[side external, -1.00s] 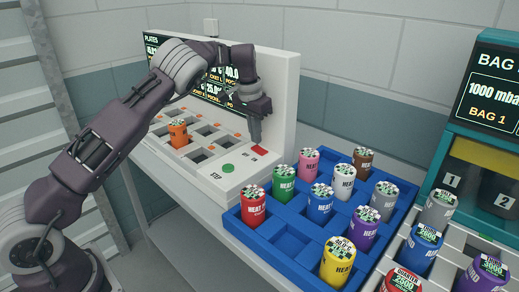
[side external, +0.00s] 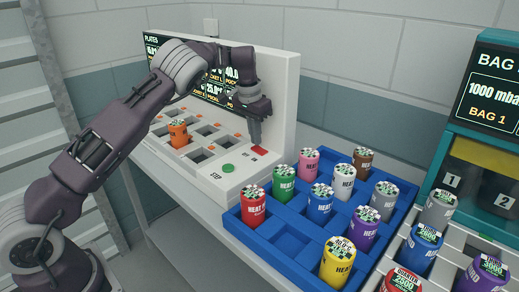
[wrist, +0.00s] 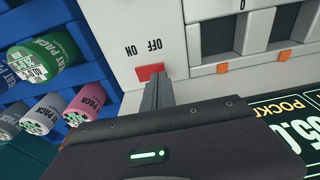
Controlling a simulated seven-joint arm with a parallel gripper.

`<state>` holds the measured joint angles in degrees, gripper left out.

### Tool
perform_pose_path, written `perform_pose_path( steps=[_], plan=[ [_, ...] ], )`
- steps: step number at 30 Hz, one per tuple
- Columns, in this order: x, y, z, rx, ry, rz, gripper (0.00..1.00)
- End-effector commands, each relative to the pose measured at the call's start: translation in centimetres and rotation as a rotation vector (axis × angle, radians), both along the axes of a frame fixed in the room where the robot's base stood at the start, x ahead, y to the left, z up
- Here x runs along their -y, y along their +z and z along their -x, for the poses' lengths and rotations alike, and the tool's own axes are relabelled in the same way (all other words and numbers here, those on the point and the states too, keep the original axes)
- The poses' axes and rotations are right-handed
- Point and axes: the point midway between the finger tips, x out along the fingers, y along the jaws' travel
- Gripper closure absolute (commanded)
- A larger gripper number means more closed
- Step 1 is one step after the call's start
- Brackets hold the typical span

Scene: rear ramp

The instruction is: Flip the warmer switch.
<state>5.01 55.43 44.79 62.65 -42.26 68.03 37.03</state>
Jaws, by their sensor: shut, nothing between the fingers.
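The warmer (side external: 218,185) is a white console with pockets and a dark display panel behind. Its red switch (side external: 259,151) sits at the right end of the deck, near the back panel. In the wrist view the red switch (wrist: 149,72) lies beside the printed words OFF and ON. My gripper (side external: 256,143) points down with its fingers closed and empty, right at the switch. In the wrist view the closed fingertips (wrist: 157,80) overlap the edge of the switch. I cannot tell whether they touch it, or which way the switch is tipped.
An orange can (side external: 178,133) stands in one warmer pocket. A green button (side external: 228,168) is on the deck's front. A blue crate (side external: 285,245) with several coloured cans stands close on the right. The tall back panel (side external: 285,100) rises close behind my gripper.

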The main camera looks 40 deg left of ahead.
Motion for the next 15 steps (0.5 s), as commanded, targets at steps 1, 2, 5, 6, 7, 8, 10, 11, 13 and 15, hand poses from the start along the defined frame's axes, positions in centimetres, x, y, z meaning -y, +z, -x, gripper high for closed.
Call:
perform_pose_path(
  steps=[1,2,5,6,7,8,10,11,13,15],
  plan=[
    [0.00,-0.09,0.01,-0.001,0.000,0.000,1.00],
    [-0.01,-0.13,0.01,-0.001,0.000,0.000,1.00],
    [0.01,-0.29,0.02,-0.001,0.000,0.001,1.00],
    [0.01,-0.35,0.01,-0.001,0.000,0.001,1.00],
    [0.02,-0.40,0.01,-0.001,0.000,0.001,1.00],
    [0.02,-0.44,0.01,-0.001,0.000,0.001,1.00],
    [0.02,-0.55,0.01,-0.001,0.000,0.001,1.00],
    [0.02,-0.60,0.01,-0.001,0.000,0.001,1.00],
    [0.02,-0.70,0.01,-0.001,0.000,0.001,1.00],
    [0.02,-0.81,0.00,-0.001,0.000,0.001,1.00]
  ],
)
